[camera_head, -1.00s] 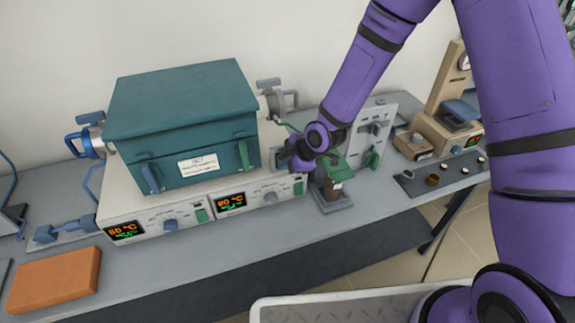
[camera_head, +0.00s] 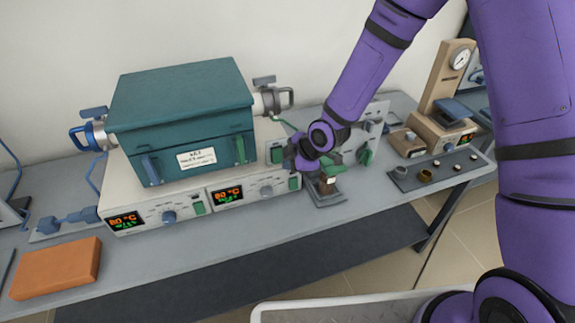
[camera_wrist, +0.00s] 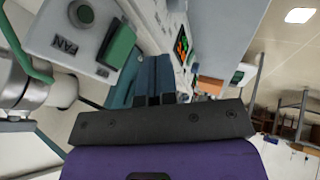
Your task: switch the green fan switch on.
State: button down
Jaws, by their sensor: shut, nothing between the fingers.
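The green fan switch (camera_wrist: 119,46) is a green rocker on a light grey box (camera_wrist: 60,32) marked FAN, at the upper left in the wrist view. In the head view a green switch (camera_head: 277,155) shows at the right end of the teal furnace (camera_head: 180,105), beside my gripper (camera_head: 290,158). In the wrist view my gripper (camera_wrist: 153,62) has its blue fingers together and empty, just right of the switch. I cannot tell whether they touch it.
The controller (camera_head: 160,215) with two lit displays stands under the furnace. A grey stand (camera_head: 328,198) and an upright grey panel (camera_head: 375,125) are close right of my gripper. A tray of small pots (camera_head: 440,172) lies farther right. The front bench strip is mostly clear.

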jog(key=v, duration=0.8)
jog(key=shift+s, duration=0.25)
jog(key=shift+s+d, duration=0.1)
